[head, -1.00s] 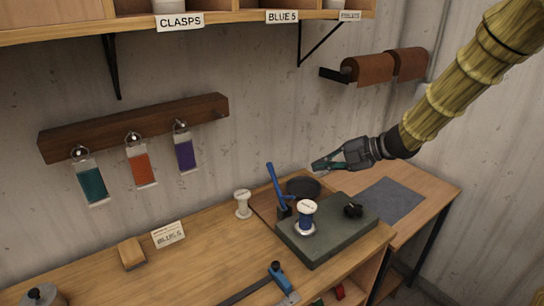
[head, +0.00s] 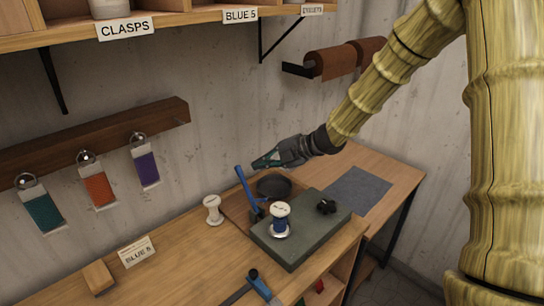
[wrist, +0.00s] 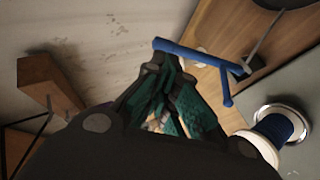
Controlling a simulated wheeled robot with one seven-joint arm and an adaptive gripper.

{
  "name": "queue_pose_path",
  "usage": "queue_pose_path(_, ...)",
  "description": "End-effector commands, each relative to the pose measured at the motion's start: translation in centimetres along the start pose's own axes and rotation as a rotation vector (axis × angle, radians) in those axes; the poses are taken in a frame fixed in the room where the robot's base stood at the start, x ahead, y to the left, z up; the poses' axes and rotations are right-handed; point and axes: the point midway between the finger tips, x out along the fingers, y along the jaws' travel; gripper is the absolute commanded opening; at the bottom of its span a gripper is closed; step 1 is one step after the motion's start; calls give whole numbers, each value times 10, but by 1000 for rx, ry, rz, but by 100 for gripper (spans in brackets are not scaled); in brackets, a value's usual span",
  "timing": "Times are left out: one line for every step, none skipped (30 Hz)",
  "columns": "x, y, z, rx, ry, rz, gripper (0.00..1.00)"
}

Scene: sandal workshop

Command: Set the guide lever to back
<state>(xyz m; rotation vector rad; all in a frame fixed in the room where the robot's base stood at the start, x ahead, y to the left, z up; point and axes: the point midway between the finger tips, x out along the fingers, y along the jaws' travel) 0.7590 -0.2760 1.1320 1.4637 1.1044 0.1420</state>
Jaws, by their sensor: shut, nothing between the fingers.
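The guide lever is a blue handle (head: 247,187) standing tilted, its top leaning left, at the left end of a grey-green block (head: 295,247) on the workbench. A spool of blue thread (head: 280,222) stands upright on that block. My gripper (head: 255,163) is shut and empty, with its tips just right of the lever's top in the head view. In the wrist view the lever (wrist: 195,53) runs just beyond the dark, green-padded fingers (wrist: 160,72). I cannot tell whether they touch it.
A white spool (head: 213,210) and a dark round dish (head: 274,186) stand near the lever. A black knob (head: 326,206) sits on the block. A blue-handled tool (head: 262,286) lies at the front edge. Tags hang from a wall rail (head: 100,135); a shelf is above.

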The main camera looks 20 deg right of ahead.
Motion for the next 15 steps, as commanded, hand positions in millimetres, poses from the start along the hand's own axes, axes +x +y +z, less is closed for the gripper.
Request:
queue_pose_path(6,1,0,1,0,0,0)
queue_pose_path(9,1,0,0,0,-1,0)
queue_pose_path(14,1,0,1,0,-1,0)
queue_pose_path(18,1,0,1,1,-1,0)
queue_pose_path(22,0,0,2,1,0,0)
queue_pose_path(25,1,0,2,0,0,0)
queue_pose_path(29,1,0,1,0,-1,0)
queue_pose_path(32,1,0,1,0,-1,0)
queue_pose_path(36,1,0,2,0,0,0)
queue_pose_path(39,1,0,1,0,0,0)
queue_pose_path(41,1,0,1,0,1,0)
queue_pose_path(45,1,0,1,0,0,0)
queue_pose_path(47,1,0,1,-1,0,0)
queue_pose_path(49,1,0,1,-1,0,0)
queue_pose_path(52,1,0,0,-1,0,0)
